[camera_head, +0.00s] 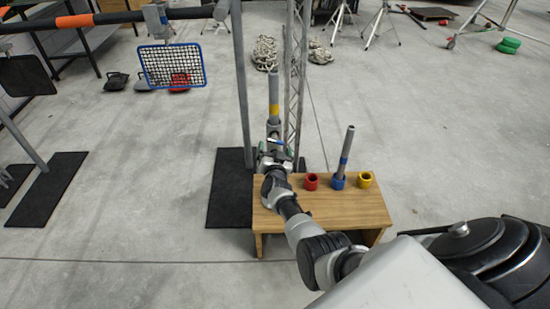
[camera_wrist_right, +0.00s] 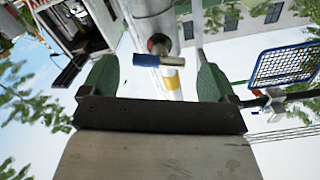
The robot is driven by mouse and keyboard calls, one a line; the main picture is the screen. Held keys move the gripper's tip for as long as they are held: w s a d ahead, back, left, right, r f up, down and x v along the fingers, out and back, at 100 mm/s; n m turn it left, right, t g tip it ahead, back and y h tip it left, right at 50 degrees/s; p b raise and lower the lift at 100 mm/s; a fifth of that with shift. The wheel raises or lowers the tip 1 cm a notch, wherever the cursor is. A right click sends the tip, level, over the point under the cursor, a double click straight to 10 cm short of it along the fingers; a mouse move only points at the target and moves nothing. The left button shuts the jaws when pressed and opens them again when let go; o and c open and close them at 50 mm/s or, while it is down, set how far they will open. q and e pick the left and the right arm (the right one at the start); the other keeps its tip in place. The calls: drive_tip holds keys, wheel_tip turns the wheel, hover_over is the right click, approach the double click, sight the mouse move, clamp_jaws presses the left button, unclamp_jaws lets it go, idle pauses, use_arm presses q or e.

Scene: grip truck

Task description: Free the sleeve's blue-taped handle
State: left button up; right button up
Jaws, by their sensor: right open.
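The sleeve (camera_wrist_right: 145,18) is a pale grey tube in the right wrist view. Its short crosswise handle (camera_wrist_right: 146,60) has blue tape on the left part and bare metal on the right. My right gripper (camera_wrist_right: 158,62) is open, with its green-padded fingers on either side of the handle; a gap shows at each side. In the head view my right gripper (camera_head: 275,150) is at the foot of an upright grey pole with a yellow band (camera_head: 273,100), and hides most of the sleeve. My left gripper is not in view.
A wooden bench (camera_head: 325,215) bears a red cup (camera_head: 311,182), a blue cup (camera_head: 338,183) holding a tilted grey rod (camera_head: 347,151), and a yellow cup (camera_head: 365,180). A lattice mast (camera_head: 297,80) stands close behind. A blue-framed mesh (camera_head: 172,66) hangs to the left.

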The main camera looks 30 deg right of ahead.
drive_tip(key=p+v, duration=0.1)
drive_tip(key=v, duration=0.5)
drive_tip(key=shift+s+a, duration=0.2)
drive_tip(key=shift+s, duration=0.1)
drive_tip(key=s+a+f+n+g+y+p, duration=0.1)
drive_tip(key=s+a+f+n+g+y, duration=0.3)
drive_tip(key=s+f, duration=0.65)
drive_tip(key=s+a+f+n+g+y, duration=0.1)
drive_tip(key=s+a+f+n+y, duration=0.3)
drive_tip(key=s+a+f, duration=0.65)
drive_tip(key=s+f+n+g, duration=0.2)
drive_tip(key=s+f+g, duration=0.2)
drive_tip(key=s, duration=1.1)
drive_tip(key=s+d+f+n+g+y+p, duration=0.1)
drive_tip(key=s+f+g, duration=0.4)
drive_tip(key=s, duration=1.1)
wheel_tip(320, 180, down, 4)
drive_tip(key=shift+d+r+n, duration=0.1)
drive_tip(key=shift+d+n, duration=0.15)
drive_tip(key=shift+n, duration=0.55)
